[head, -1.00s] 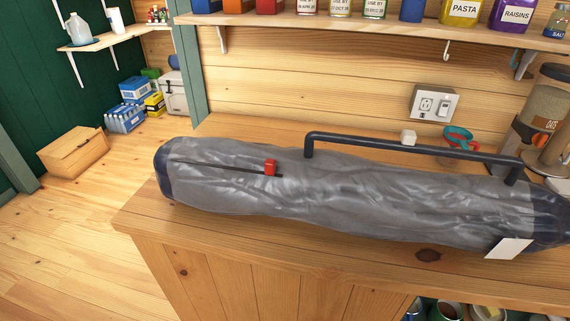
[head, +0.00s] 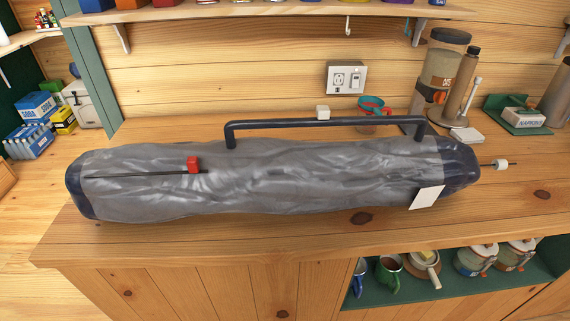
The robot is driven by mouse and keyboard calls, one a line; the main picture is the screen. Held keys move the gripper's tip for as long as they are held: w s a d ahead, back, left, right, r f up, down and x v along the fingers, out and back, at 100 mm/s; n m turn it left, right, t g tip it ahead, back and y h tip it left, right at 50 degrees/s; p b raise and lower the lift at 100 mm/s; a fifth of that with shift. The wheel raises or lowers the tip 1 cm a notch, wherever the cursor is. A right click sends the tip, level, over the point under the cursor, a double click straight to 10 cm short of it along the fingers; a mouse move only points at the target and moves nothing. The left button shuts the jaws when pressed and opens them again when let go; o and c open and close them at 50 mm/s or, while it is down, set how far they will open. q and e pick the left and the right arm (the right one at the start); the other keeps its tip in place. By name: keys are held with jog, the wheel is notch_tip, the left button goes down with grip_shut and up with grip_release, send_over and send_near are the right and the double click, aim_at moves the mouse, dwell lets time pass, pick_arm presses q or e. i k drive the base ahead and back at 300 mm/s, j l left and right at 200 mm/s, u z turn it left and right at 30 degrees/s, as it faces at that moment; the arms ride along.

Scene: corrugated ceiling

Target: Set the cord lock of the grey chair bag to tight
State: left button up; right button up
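The grey chair bag (head: 290,184) lies lengthwise on the wooden counter in the head view, with dark navy ends and a dark carry handle (head: 320,122) along its far side. A red piece (head: 193,164) sits at the right part of a thin dark line on the bag's left half. At the bag's right end a thin dark cord sticks out and carries a small white block (head: 501,164), apart from the bag's end; this looks like the cord lock. A white tag (head: 426,197) hangs at the front right. Neither gripper is in view.
The counter (head: 330,235) has free room in front of the bag. Behind it are a red and teal cup (head: 371,115), a canister (head: 445,70) and a green napkin holder (head: 520,112). An open shelf (head: 400,298) with mugs and jars lies below the counter's right part.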

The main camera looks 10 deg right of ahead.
aim_at(496, 164)
jog(key=z, duration=1.55)
jog(key=u, duration=0.5)
jog(key=k+u, duration=0.15)
jog(key=u, duration=0.85)
jog(key=z, duration=1.5)
jog(key=k+l, duration=0.05)
